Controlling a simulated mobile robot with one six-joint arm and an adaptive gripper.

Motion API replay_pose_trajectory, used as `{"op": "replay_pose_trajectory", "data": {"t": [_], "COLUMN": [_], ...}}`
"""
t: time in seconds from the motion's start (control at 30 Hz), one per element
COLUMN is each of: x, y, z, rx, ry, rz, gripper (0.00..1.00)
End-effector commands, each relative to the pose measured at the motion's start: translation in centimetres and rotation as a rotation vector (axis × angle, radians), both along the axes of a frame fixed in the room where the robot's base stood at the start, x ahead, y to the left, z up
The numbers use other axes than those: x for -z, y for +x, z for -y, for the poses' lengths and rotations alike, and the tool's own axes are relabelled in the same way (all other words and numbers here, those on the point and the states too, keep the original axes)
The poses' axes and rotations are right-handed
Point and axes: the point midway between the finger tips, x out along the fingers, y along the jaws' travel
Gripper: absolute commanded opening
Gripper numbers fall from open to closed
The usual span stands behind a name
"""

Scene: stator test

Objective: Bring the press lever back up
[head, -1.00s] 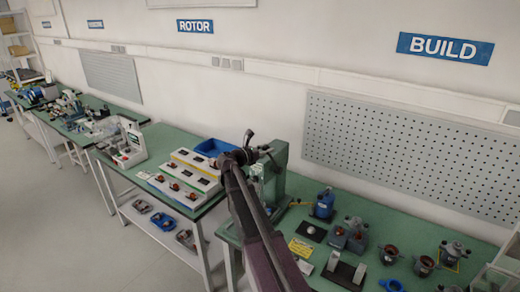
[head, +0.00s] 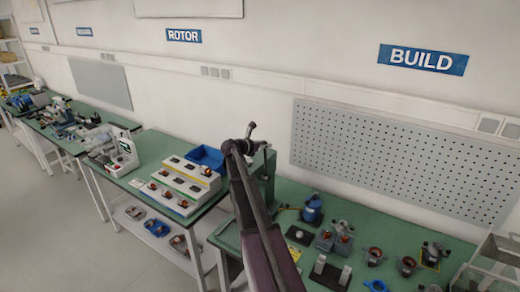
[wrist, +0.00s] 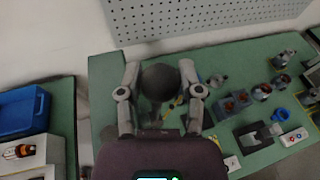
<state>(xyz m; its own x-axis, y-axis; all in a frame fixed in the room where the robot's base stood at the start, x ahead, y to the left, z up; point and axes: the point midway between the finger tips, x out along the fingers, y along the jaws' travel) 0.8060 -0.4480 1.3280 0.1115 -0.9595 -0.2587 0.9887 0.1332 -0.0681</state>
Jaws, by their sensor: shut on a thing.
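The press (head: 270,165) is a green upright frame on the green bench, in the middle of the head view. My arm hides much of it. My gripper (head: 243,147) is high, at the level of the press's top and just left of it. In the wrist view the fingers of my gripper (wrist: 160,85) are on either side of a dark round knob, the end of the press lever (wrist: 160,77). They are shut on it. A short bar with a dark tip stands up above my gripper in the head view. I cannot tell whether it belongs to the lever.
A blue bin (head: 206,157) and a white stepped rack (head: 180,184) stand on the bench to the left. A blue device (head: 312,208) and several small fixtures stand right of the press. A pegboard (head: 390,160) hangs on the wall behind.

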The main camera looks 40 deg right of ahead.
Motion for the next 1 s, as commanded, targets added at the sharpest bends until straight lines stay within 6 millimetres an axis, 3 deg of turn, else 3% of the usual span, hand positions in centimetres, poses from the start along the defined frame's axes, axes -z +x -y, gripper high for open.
{"op": "replay_pose_trajectory", "data": {"t": [0.1, 0.33, 0.9, 0.93, 1.0], "x": [-0.2, 0.1, 0.1, 0.1, 0.1], "y": [1.0, 1.7, 1.8, 1.8, 1.8], "z": [2.1, 4.3, 5.2, 5.2, 5.2], "rx": [0.000, 0.001, 0.003, 0.003, 0.003], "ry": [-0.002, -0.001, 0.000, 0.000, 0.000], "rz": [0.001, 0.002, 0.001, 0.001, 0.001], "gripper": [0.00, 0.00, 0.00, 0.49, 0.70]}}
